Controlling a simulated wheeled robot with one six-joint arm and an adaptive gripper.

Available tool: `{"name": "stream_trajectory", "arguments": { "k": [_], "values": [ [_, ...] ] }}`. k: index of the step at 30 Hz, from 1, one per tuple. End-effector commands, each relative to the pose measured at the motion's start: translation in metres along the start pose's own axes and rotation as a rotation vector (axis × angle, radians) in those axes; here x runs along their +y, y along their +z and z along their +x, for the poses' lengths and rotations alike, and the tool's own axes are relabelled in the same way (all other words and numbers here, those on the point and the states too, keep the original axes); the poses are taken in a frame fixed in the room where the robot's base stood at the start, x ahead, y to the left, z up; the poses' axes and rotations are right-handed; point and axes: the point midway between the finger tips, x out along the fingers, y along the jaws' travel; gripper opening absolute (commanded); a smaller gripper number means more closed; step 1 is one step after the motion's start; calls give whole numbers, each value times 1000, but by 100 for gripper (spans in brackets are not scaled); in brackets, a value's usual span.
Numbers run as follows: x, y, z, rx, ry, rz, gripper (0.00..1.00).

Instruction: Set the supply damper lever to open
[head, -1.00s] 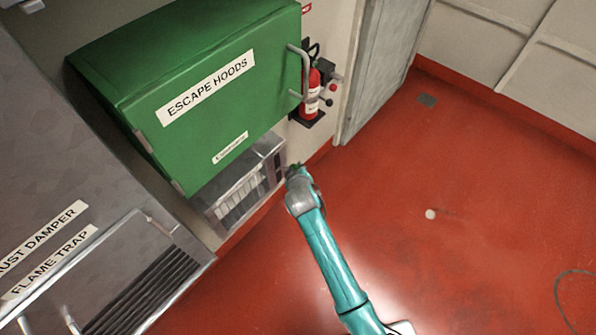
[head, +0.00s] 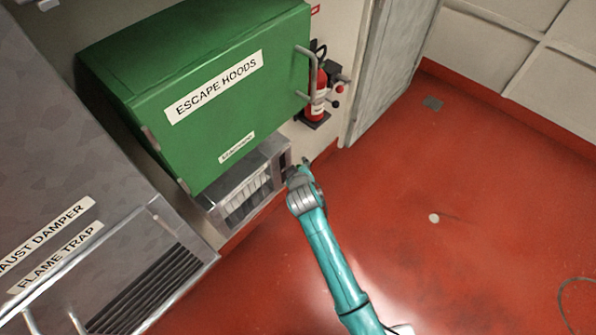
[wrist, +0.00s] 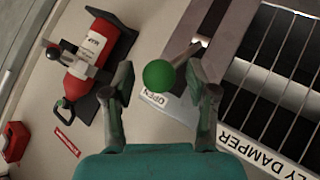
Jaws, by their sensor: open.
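The supply damper lever has a round green knob (wrist: 159,76) and a thin metal rod (wrist: 182,54) that runs to a slotted plate (wrist: 178,70) in the wrist view. A label reading OPEN (wrist: 154,97) is just below the knob in the picture. A larger label ending in "LY DAMPER" (wrist: 265,158) is at the lower right. My gripper (wrist: 160,73) is open, with one finger on each side of the knob in the picture. I cannot tell whether either finger touches it. In the head view my gripper (head: 298,170) is by the grille's right end, and the knob cannot be made out.
A louvred supply grille (head: 245,195) sits under the green escape hoods cabinet (head: 205,85). A red fire extinguisher (head: 318,98) hangs on the wall nearby. An exhaust damper unit (head: 165,225) stands at the left. The red floor (head: 450,210) at right is open.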

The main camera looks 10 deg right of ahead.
Motion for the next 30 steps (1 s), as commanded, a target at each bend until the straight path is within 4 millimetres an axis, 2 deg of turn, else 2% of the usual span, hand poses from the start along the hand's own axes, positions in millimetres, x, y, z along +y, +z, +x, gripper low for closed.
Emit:
{"name": "stream_trajectory", "arguments": {
  "k": [5,12,18,24,30],
  "values": [
    [-1,0,-19,1,0,-1,57],
    [-2,-1,-67,3,-1,-2,57],
    [-2,-3,-100,5,-1,-1,57],
    [-2,-4,-116,5,-2,0,57],
    [-2,-4,-119,5,-2,0,57]
  ]
}}
